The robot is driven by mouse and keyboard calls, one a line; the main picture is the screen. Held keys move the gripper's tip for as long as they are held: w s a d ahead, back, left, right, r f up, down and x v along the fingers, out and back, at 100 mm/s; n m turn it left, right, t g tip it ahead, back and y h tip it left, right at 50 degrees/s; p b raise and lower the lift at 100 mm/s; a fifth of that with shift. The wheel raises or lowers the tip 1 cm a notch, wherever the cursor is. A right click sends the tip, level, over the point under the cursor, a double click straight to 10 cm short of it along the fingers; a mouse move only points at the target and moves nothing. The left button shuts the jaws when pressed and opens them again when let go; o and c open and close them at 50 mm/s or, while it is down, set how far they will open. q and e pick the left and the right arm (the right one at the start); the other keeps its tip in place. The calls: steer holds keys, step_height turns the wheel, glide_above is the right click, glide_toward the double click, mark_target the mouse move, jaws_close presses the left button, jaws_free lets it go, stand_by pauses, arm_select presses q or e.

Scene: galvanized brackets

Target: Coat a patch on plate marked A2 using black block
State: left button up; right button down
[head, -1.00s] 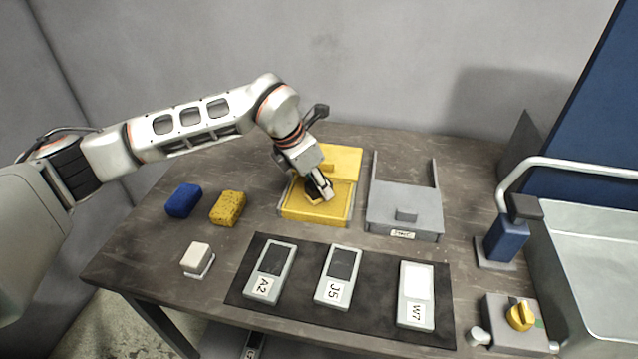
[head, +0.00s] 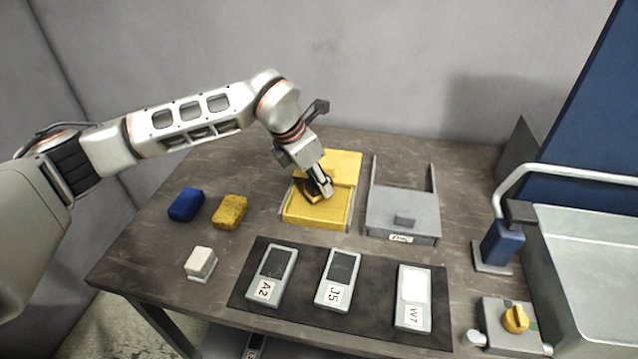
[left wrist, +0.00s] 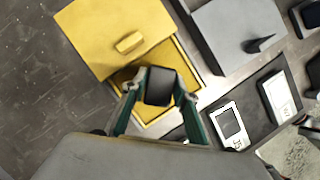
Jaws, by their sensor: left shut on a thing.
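My left gripper (head: 320,188) is shut on the black block (left wrist: 160,86), which shows between its fingers in the left wrist view. It holds the block over the open front part of the yellow box (head: 315,217); I cannot tell if the block touches the inside. The box's yellow lid (left wrist: 117,35) sits pushed back, with a raised handle. The plate marked A2 (head: 264,291) lies on a dark mat, with a dark grey panel above its label. My right gripper is not in view.
Plates J5 (head: 333,295) and W7 (head: 413,316) share the dark mat (head: 375,320). A closed grey box (head: 403,205) stands right of the yellow one. Blue (head: 186,204) and yellow (head: 229,211) sponges and a white block (head: 201,262) lie left. A sink (head: 590,270) is at right.

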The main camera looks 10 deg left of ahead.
arm_select(q)
steer(key=shift+r+p, duration=1.15)
steer(key=shift+r, duration=1.05)
steer(key=shift+f, duration=0.1)
steer(key=shift+s+a+f+m+g, duration=0.3)
steer(key=shift+s+a+m, duration=0.15)
steer(key=shift+m, duration=0.45)
steer(key=s+a+m+g+y, duration=0.1)
steer(key=s+a+m+g, duration=0.2)
steer(key=m, duration=0.9)
steer(key=s+a+m+g+y, duration=0.2)
steer(key=s+a+m+g, duration=0.2)
steer(key=s+a+m, duration=0.4)
steer(key=shift+s+m, duration=1.6)
steer(key=shift+m, duration=1)
